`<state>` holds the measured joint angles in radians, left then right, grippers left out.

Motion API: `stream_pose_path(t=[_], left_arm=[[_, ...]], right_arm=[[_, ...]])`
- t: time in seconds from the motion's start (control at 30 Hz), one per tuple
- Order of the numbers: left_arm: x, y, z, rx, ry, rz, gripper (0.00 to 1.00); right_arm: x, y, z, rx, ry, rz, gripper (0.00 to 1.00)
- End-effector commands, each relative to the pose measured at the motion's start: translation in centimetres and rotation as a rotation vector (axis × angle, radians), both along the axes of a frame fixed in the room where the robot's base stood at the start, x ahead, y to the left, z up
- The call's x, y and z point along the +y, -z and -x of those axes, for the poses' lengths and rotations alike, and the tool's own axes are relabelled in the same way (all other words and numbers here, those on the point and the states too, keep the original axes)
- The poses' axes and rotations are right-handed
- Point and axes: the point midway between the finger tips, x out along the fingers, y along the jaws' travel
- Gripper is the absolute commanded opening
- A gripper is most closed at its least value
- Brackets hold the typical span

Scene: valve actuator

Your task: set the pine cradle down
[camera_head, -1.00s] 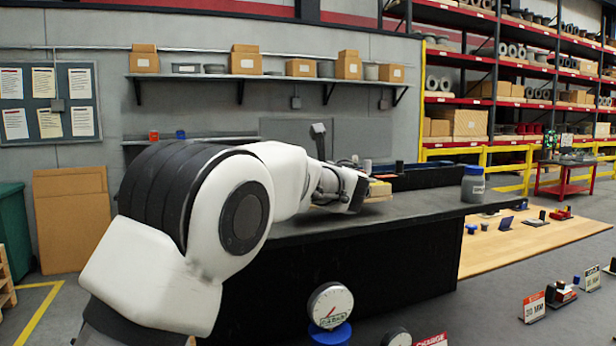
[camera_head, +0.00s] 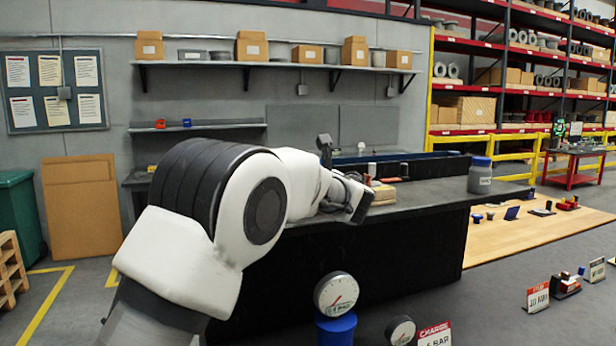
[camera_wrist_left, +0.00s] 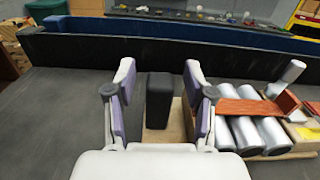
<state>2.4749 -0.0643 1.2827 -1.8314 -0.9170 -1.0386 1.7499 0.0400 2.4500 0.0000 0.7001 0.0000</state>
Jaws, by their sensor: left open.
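In the left wrist view, a pale wooden base, which looks like the pine cradle (camera_wrist_left: 178,128), sits on the dark bench top. A black upright block (camera_wrist_left: 159,100) stands between the fingers of my left gripper (camera_wrist_left: 160,78). The gripper is open, with a gap on each side of the block. Silver cylinders (camera_wrist_left: 272,135) and a red-brown wooden piece (camera_wrist_left: 250,107) lie to the right, on pale wood. In the head view the pale wood (camera_head: 384,194) shows small on the bench, beside my left gripper (camera_head: 362,200), whose fingertips are mostly hidden.
The dark bench (camera_head: 430,196) has a raised black back edge (camera_wrist_left: 180,50). A grey jar with a blue lid (camera_head: 480,176) stands at the bench's right. Bench surface left of the gripper is clear in the wrist view. A gauge on a blue stand (camera_head: 336,325) is in front.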

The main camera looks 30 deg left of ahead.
Motion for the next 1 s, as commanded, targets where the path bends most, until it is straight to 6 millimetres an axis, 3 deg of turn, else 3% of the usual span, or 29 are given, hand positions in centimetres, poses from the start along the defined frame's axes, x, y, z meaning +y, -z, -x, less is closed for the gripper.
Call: stream_pose_path(t=[0.17,0.4,0.6,1.0], left_arm=[[-1.0,-0.1,0.7,-0.002,0.003,-0.002,0.53],[-5.3,0.1,4.7,-0.003,0.003,-0.005,0.53],[-8.3,0.0,7.4,-0.001,0.001,-0.004,0.53],[-8.9,-0.1,8.1,0.000,0.000,0.000,0.53]], right_arm=[[0.0,0.5,0.0,-0.001,0.000,0.000,0.47],[0.0,2.9,0.0,0.000,0.000,0.000,0.47],[0.0,3.8,0.0,0.000,0.000,0.000,0.47],[0.0,3.8,0.0,0.000,0.000,0.000,0.47]])
